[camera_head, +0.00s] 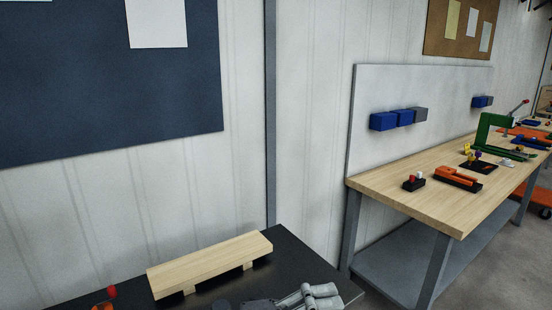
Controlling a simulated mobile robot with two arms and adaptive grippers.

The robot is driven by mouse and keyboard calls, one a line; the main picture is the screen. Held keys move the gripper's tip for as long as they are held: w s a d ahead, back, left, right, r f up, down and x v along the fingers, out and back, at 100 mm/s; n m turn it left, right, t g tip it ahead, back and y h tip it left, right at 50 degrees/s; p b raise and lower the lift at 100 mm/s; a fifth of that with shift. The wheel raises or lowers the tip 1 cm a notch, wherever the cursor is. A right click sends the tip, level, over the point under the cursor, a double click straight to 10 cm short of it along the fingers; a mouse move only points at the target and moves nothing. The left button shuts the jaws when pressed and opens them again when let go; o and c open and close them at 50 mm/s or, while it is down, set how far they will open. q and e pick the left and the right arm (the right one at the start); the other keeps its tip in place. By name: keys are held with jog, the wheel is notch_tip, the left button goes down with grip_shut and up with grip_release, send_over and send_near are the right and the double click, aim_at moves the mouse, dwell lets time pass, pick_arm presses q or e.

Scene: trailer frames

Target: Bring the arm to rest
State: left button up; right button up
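One gripper (324,297) shows at the bottom edge in the head view, over the near end of a black table top. Its dark body lies to the left and its light grey fingers point right, so I take it as my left gripper. The two fingertips appear close together with nothing visible between them, but the bottom edge cuts them off and their opening is unclear. My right gripper is not in view.
A wooden board (210,262) on short blocks lies on the black table (292,252), behind the gripper. A red knob (112,292) stands at bottom left. A wooden workbench (430,203) with several tools stands at right. A pale wall (110,215) rises behind.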

pick_arm(q)
jog(key=w+a+r+n+t+y, duration=0.2)
jog(key=w+a+n+t+y, duration=0.2)
jog(key=a+n+t, duration=0.45)
jog(key=w+a+r+n+t+y, duration=0.35)
jog(key=a+n+t, duration=0.25)
jog(key=n+t, duration=0.45)
jog(key=s+a+f+n+g+y, duration=0.3)
jog(key=a+f+n+g+y, duration=0.3)
jog(key=a+f+n+y, duration=0.8)
jog(key=s+f+m+g+h, duration=0.1)
jog(key=s+f+g+h, duration=0.2)
jog(key=s+f+g, duration=1.35)
jog(key=s+f+t+b, duration=0.15)
jog(key=s+f, duration=0.25)
jog(key=f, duration=1.1)
jog(key=s+f+t, duration=0.2)
jog(key=s+f, duration=0.2)
jog(key=f, duration=1.1)
jog(key=s+a+f+g+b, duration=0.1)
jog(key=s+a+f, duration=0.2)
jog(key=s+f, duration=1.3)
jog(key=shift+s+a+f+m, duration=0.2)
jog(key=shift+f+m, duration=0.2)
jog(key=shift+f, duration=0.3)
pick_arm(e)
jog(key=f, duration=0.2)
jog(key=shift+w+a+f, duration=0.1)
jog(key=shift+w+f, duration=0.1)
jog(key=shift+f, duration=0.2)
